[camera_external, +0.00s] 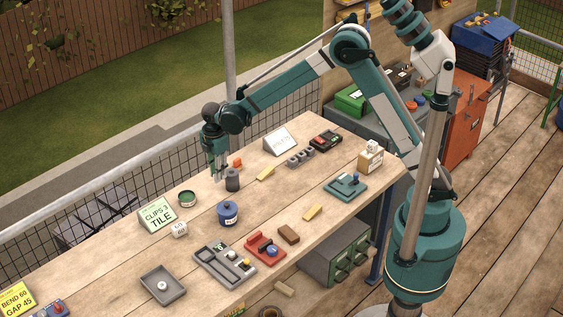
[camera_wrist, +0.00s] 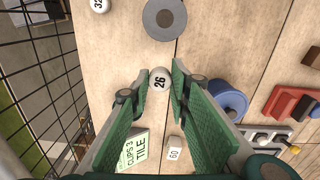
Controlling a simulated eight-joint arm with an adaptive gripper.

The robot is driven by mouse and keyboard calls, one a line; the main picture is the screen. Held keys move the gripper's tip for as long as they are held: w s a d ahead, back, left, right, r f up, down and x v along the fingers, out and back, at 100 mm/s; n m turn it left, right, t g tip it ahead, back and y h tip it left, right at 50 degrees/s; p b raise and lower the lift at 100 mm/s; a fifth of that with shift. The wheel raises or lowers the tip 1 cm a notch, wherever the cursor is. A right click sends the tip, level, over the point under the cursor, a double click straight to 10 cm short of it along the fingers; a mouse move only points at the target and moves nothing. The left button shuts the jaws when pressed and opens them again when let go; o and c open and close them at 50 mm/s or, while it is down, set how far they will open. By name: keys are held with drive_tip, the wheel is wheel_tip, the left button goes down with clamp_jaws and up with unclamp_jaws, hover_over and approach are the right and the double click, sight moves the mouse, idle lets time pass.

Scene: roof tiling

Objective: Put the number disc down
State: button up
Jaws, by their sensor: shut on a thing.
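My gripper (camera_external: 217,178) hangs over the far side of the workbench, left of a dark grey cylinder (camera_external: 232,180). In the wrist view its two green-padded fingers (camera_wrist: 160,82) are shut on a round white number disc (camera_wrist: 160,79) marked 26, held at the fingertips. The disc does not show clearly in the external view. I cannot tell whether it touches the bench. The grey cylinder also shows ahead of the fingertips in the wrist view (camera_wrist: 165,18). Another white disc (camera_wrist: 100,5) marked 32 lies at the top left there.
A green tin (camera_external: 187,199), a "CLIPS 3 TILE" sign (camera_external: 157,213), a white numbered block (camera_external: 180,229) and a blue pot (camera_external: 227,213) stand nearby. A compartment tray (camera_external: 224,263), a red tool (camera_external: 265,248) and a grey tray (camera_external: 163,287) are nearer the front. Mesh fencing borders the far edge.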

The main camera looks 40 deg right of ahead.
drive_tip(key=s+a+r, duration=0.1)
drive_tip(key=s+a, duration=0.7)
drive_tip(key=a, duration=0.9)
drive_tip(key=s+a+r, duration=0.1)
drive_tip(key=s+a, duration=0.6)
drive_tip(key=a, duration=1)
drive_tip(key=s+a+r+n, duration=0.1)
drive_tip(key=s+a, duration=0.7)
drive_tip(key=a, duration=0.8)
drive_tip(key=shift+s+a+p, duration=0.35)
drive_tip(key=shift+a+p, duration=0.05)
drive_tip(key=shift+p, duration=0.05)
drive_tip(key=shift+f, duration=0.1)
drive_tip(key=shift+f, duration=3.05)
